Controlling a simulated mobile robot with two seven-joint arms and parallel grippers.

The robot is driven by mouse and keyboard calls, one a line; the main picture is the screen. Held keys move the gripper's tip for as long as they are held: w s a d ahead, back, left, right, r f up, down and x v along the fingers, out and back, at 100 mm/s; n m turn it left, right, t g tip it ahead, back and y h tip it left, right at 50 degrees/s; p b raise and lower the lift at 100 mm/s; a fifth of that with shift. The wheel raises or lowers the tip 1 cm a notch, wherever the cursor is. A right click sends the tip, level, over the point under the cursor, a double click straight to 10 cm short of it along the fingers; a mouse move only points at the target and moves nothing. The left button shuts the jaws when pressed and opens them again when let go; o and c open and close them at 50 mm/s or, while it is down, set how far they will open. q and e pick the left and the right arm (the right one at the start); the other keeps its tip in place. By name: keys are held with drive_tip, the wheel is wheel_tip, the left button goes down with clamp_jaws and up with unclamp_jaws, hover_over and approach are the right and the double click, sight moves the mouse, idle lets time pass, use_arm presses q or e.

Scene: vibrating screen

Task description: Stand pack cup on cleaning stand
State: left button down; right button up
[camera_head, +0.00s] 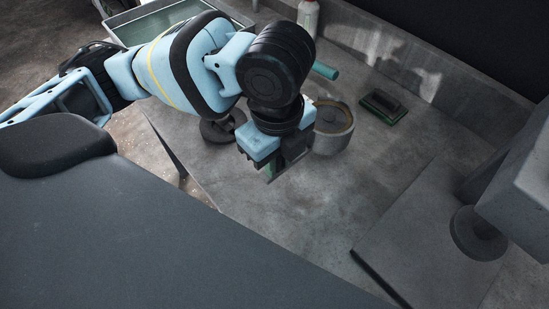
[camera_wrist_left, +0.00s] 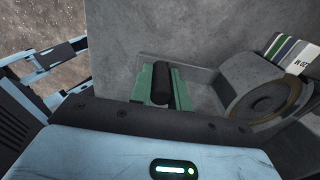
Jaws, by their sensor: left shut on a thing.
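My left gripper (camera_head: 270,172) points down over the grey worktop in the head view. In the left wrist view its green fingers (camera_wrist_left: 162,88) are shut on a dark cylindrical thing (camera_wrist_left: 162,80); I cannot tell for sure that it is the pack cup. A dark round base with a raised middle (camera_head: 217,132), which may be the cleaning stand, is left of the gripper, partly behind my arm. A round grey vessel with a tan ring (camera_head: 335,140) stands just right of the gripper; it also shows in the left wrist view (camera_wrist_left: 232,92). My right gripper is out of view.
A dark and green brush-like block (camera_head: 383,105) lies at the back right. A white bottle (camera_head: 308,15) and a teal cylinder (camera_head: 326,71) are at the back. A grey fixture with a round foot (camera_head: 478,234) stands right. The middle worktop (camera_head: 310,210) is clear.

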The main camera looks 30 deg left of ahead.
use_arm(q)
drive_tip(key=shift+w+a, duration=0.25)
drive_tip(key=shift+w, duration=0.1)
drive_tip(key=shift+w+a, duration=0.2)
drive_tip(key=shift+w+a+f+b, duration=0.15)
drive_tip(key=shift+f+b, duration=0.1)
drive_tip(key=shift+f, duration=0.65)
drive_tip(key=shift+w+a+f+b, duration=0.1)
drive_tip(key=shift+f+b, duration=0.1)
drive_tip(key=shift+f, duration=0.65)
drive_tip(key=c, duration=1.3)
unclamp_jaws()
drive_tip(key=shift+f, duration=0.2)
drive_tip(key=shift+r, duration=0.1)
wheel_tip(320, 180, up, 12)
drive_tip(key=shift+s+r+p, duration=0.1)
drive_tip(key=shift+p, duration=1.15)
